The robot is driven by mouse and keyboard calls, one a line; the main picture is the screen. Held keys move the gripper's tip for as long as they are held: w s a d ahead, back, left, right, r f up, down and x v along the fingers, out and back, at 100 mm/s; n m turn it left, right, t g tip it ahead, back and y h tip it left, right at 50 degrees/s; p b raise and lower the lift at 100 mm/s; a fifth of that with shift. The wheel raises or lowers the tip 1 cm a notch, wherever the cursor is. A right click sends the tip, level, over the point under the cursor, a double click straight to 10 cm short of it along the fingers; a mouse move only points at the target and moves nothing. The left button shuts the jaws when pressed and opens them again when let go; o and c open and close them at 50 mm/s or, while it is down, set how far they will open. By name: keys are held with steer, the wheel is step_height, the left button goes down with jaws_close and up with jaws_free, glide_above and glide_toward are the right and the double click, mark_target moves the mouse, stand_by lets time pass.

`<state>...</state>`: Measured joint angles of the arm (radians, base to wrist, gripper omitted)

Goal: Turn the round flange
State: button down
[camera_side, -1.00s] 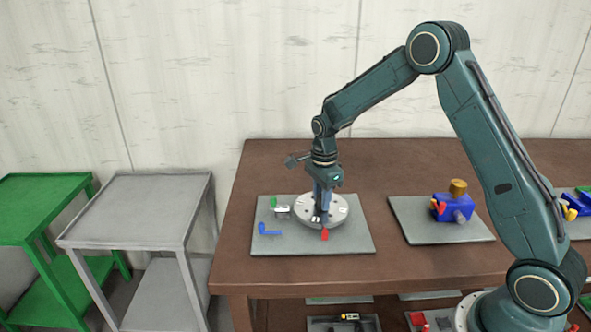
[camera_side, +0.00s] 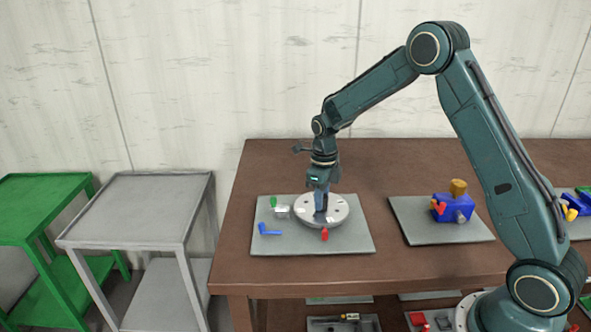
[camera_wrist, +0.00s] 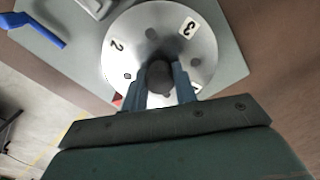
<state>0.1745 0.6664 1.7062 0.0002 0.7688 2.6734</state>
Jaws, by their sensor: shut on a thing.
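The round flange (camera_side: 338,215) is a flat grey disc on the grey base plate (camera_side: 345,243) at the left of the table. It also shows in the wrist view (camera_wrist: 118,62), with white number labels, a 2 and a 3 among them, and small holes. My gripper (camera_side: 321,212) points straight down at the flange's middle. In the wrist view my gripper (camera_wrist: 165,85) has its two fingers on either side of a dark round knob (camera_wrist: 160,74) at the flange's centre, shut on it. A red piece (camera_side: 325,235) stands at the flange's front edge. The fingers hide part of the disc.
A blue lever (camera_side: 268,230), a green piece (camera_side: 273,202) and a light block (camera_side: 282,211) are on the plate left of the flange. A second plate with a blue screw jack (camera_side: 453,207) is to the right. Two carts, grey (camera_side: 135,210) and green, stand left of the table.

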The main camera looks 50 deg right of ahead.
steer(key=shift+m, duration=1.6)
steer(key=c, duration=1.1)
jaws_free()
step_height(320, 180, up, 14)
steer(key=shift+s, duration=0.1)
